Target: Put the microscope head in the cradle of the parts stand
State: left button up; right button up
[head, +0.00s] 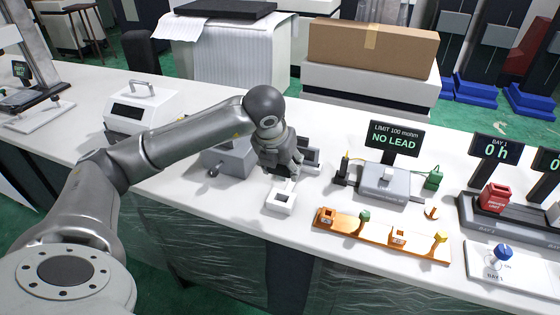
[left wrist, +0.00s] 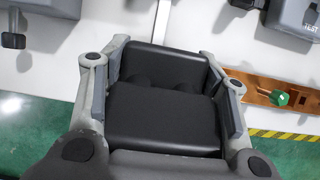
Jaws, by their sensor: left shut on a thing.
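My left gripper (head: 283,166) is above the counter near the middle. In the left wrist view its fingers (left wrist: 170,88) are spread wide around a black block-shaped piece and shut on it. I take this black piece (left wrist: 162,118) to be the microscope head; in the head view the gripper mostly hides it. A small white piece (head: 281,203) with a cut-out shows right below the gripper; I cannot tell whether it is joined to the held piece. A stand with an upright column and a small sign (head: 38,98) is at the far left; its cradle is not clear. My right gripper is not in view.
A grey machine (head: 232,157) is left of the gripper. A tester with a "NO LEAD" display (head: 394,138) stands to the right. An orange tray (head: 372,240) lies near the front edge. A white box with a handle (head: 145,108) is at left. Counter between is partly clear.

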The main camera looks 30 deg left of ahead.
pick_arm(q)
jog(key=shift+a, duration=0.15)
jog(key=shift+f, duration=0.35)
jog(key=shift+f+b, duration=0.65)
jog(key=shift+f, duration=0.05)
jog(key=shift+f+b, duration=1)
jog(key=shift+f, duration=0.75)
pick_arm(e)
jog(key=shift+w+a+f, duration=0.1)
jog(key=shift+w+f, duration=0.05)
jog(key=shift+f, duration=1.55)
pick_arm(q)
jog(key=shift+f+b, duration=0.1)
jog(key=shift+b, duration=0.2)
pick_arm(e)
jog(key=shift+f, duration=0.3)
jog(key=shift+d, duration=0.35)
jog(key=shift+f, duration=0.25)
